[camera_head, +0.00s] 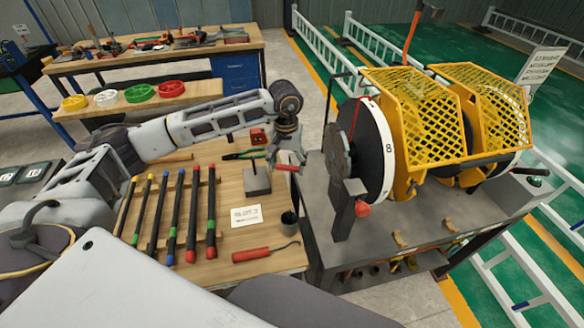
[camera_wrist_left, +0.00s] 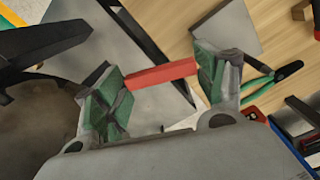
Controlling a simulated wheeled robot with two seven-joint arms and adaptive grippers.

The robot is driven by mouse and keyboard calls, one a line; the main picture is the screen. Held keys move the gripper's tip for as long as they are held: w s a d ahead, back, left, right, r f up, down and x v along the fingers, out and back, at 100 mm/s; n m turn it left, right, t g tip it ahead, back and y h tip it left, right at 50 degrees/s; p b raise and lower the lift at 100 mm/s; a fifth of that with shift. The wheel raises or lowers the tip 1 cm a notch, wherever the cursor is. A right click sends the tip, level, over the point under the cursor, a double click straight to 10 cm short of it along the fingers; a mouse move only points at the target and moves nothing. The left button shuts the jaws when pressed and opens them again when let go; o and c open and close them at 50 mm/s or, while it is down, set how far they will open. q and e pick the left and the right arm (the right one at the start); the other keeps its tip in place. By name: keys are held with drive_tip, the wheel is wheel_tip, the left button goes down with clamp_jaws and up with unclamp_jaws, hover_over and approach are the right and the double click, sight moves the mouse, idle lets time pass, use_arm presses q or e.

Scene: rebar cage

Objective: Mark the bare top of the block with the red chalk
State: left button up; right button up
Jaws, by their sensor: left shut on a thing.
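My left gripper (camera_head: 287,158) is shut on the red chalk (camera_head: 287,168), which lies crosswise between its fingers. In the left wrist view the chalk (camera_wrist_left: 160,74) spans between two green-padded fingertips (camera_wrist_left: 163,80). The grey block (camera_head: 257,182) sits on the wooden table to the left of the gripper. A dark upright bar shows at its top in the head view. The block's grey face (camera_wrist_left: 228,30) also shows in the left wrist view, apart from the chalk. My right gripper is not in view.
Several colour-ended rods (camera_head: 173,215) lie left of the block. Green-handled pliers (camera_head: 244,154) lie behind it. A white card (camera_head: 246,215), a dark cup (camera_head: 289,222) and a red-handled hook tool (camera_head: 265,252) lie in front. A metal bench with a yellow-guarded machine (camera_head: 425,120) stands right.

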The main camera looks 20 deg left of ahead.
use_arm(q)
drive_tip(key=shift+s+a+f+n+b, duration=0.2)
drive_tip(key=shift+a+f+n+b, duration=0.15)
drive_tip(key=shift+a+n+b, duration=0.25)
drive_tip(key=shift+s+a+n+b, duration=0.15)
drive_tip(key=shift+a+n+b, duration=0.15)
drive_tip(key=shift+a+b, duration=0.4)
drive_tip(key=a+n+b, duration=0.1)
drive_tip(key=a+b, duration=0.1)
drive_tip(key=s+a+n+b, duration=0.1)
drive_tip(key=a+b, duration=0.1)
drive_tip(key=shift+s+f+n, duration=0.1)
drive_tip(key=shift+s+n, duration=0.05)
drive_tip(key=shift+n, duration=0.25)
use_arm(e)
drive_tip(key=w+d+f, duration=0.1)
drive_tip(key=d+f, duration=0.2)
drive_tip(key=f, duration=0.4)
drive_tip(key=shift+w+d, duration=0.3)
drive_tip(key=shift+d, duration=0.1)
use_arm(q)
drive_tip(key=shift+f, duration=0.1)
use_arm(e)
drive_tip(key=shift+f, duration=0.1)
